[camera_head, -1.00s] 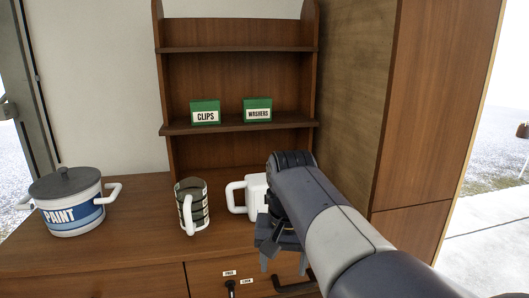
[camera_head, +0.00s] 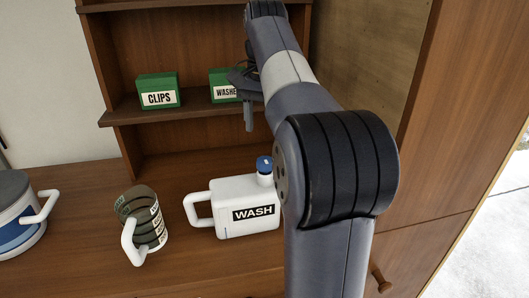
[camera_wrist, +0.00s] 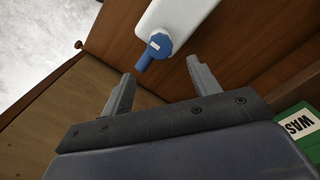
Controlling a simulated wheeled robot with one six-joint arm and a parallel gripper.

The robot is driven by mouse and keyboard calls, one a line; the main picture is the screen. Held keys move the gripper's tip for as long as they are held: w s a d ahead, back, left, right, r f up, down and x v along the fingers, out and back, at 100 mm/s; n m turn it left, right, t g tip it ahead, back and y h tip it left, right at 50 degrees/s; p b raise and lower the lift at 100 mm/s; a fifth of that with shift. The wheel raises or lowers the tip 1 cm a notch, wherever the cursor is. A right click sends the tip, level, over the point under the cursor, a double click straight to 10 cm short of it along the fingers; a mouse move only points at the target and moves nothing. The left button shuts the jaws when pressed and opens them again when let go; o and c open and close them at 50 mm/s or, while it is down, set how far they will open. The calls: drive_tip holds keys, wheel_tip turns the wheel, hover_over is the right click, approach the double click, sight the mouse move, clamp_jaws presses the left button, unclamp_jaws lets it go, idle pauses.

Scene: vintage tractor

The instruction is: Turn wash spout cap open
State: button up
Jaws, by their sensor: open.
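The white wash jug (camera_head: 232,210) stands on the wooden counter with its handle to the left and a black WASH label. Its blue spout cap (camera_head: 264,164) is on top at the right, partly beside my arm. In the wrist view the jug (camera_wrist: 182,18) is at the top, and the cap (camera_wrist: 158,46) shows a white mark and a blue lever-like projection. My gripper (camera_head: 249,120) is above the jug, in front of the shelf. In the wrist view my gripper (camera_wrist: 161,68) is open and empty, with the cap ahead between its fingertips, apparently not touching.
A dark patterned mug (camera_head: 141,222) stands left of the jug, and a paint pot (camera_head: 20,222) is at the far left. Green clips (camera_head: 158,90) and washers (camera_head: 224,84) boxes sit on the shelf (camera_head: 190,106). A wooden cabinet side (camera_head: 440,120) is close on the right.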

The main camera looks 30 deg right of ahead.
sight(265, 159)
wheel_tip(265, 159, down, 9)
drive_tip(key=shift+f, duration=0.2)
idle(0.4)
drive_tip(key=c, duration=1)
